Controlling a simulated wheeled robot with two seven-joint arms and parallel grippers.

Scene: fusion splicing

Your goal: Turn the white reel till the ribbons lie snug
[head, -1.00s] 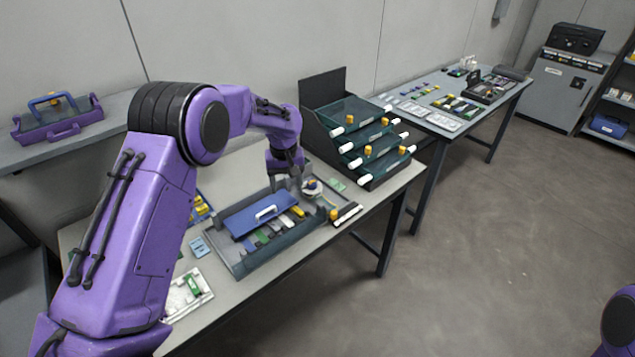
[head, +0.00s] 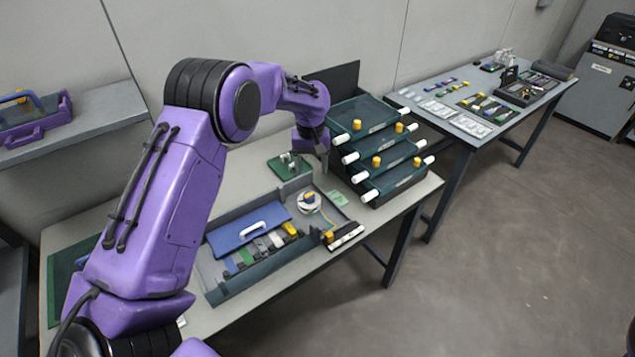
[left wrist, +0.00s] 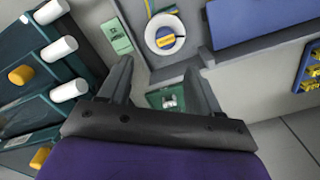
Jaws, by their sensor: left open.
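The white reel (head: 309,203) sits in the right part of the grey tray on the table, with a blue and yellow middle. A yellow strand (head: 326,217) runs from it toward the tray's right end. In the left wrist view the reel (left wrist: 177,22) shows whole, beyond my fingertips. My left gripper (head: 311,168) is open and empty, behind the reel and apart from it, near the drawer rack. Its two spread fingers also show in the left wrist view (left wrist: 162,75). How snug the ribbons lie is too small to tell. My right gripper is out of view.
A blue lid (head: 248,227) with a white handle lies over part of the grey tray (head: 224,290). A green plate with a grey fixture (head: 279,168) lies behind the tray. The drawer rack (head: 385,155) stands close to the right of my gripper. A pale green card (head: 337,197) lies by the reel.

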